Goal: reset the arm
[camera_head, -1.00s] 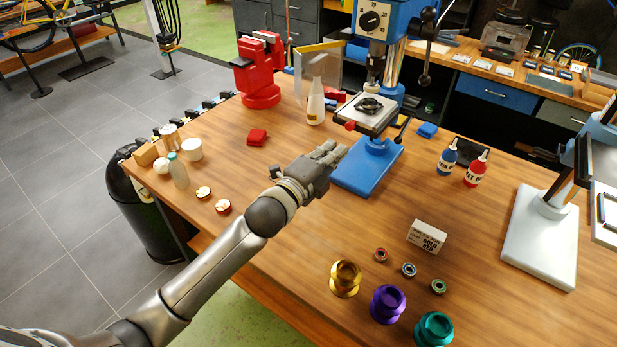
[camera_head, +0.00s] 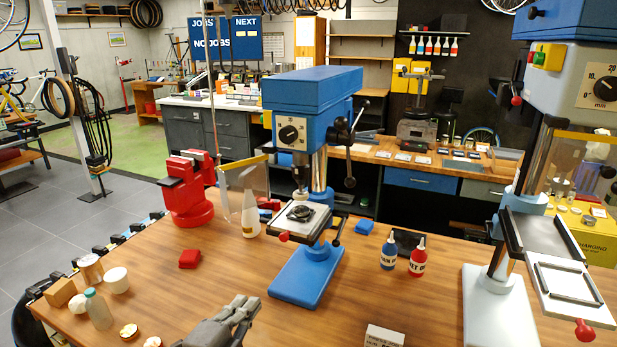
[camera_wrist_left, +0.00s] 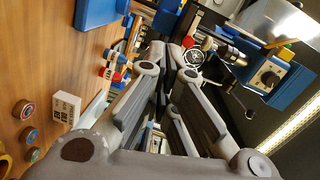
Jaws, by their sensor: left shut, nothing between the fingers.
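My left gripper (camera_head: 245,305) shows at the bottom middle of the head view, over the near part of the wooden table (camera_head: 180,300). It is shut and empty, left of and nearer than the blue press base (camera_head: 308,275). In the left wrist view the closed fingers (camera_wrist_left: 178,62) point up the picture. A black coiled chain (camera_head: 300,212) lies on the plate of the blue drill press (camera_head: 312,95); it also shows beyond the fingers in the left wrist view (camera_wrist_left: 195,57). My right gripper is not in view.
A red vise (camera_head: 187,190), white bottle (camera_head: 250,215) and red block (camera_head: 190,258) stand left of the press. A blue and a red bottle (camera_head: 417,258) stand right of it. A grey press stand (camera_head: 495,310) is at the right. Jars (camera_head: 98,308) stand at left.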

